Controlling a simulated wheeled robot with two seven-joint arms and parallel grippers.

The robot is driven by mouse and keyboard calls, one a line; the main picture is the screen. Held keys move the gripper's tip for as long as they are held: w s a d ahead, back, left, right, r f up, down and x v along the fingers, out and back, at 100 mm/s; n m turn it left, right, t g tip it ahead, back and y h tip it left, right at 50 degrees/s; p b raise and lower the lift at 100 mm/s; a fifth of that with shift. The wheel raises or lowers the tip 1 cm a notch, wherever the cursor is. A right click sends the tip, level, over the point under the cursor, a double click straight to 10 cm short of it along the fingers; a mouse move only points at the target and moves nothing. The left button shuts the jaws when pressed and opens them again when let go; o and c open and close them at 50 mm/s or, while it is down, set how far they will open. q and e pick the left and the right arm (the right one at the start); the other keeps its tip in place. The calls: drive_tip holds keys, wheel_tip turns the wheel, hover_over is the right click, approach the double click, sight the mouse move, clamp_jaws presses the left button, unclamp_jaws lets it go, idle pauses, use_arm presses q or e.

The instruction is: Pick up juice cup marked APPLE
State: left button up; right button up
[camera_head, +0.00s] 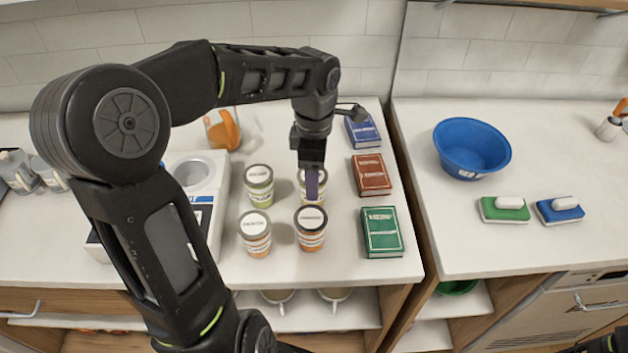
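Several lidded juice cups stand on the white counter in two rows. The back left cup (258,186) has a green band, and the front left cup (255,234) and front right cup (310,228) have orange bands. The back right cup (323,178) is partly hidden by my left gripper. The lid print is too small to read, so I cannot tell which cup is marked APPLE. My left gripper (312,190) points down at the back right cup. Its fingers overlap in this view, hiding any gap or hold.
A white device (198,178) and an orange item (223,130) are to the left. The right counter holds a blue bowl (471,148) and two sponges or brushes.

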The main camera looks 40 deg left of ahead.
use_arm(q)
wheel_tip(320, 180, up, 9)
drive_tip(key=shift+r+b, duration=0.1)
drive_tip(key=shift+b, duration=0.35)
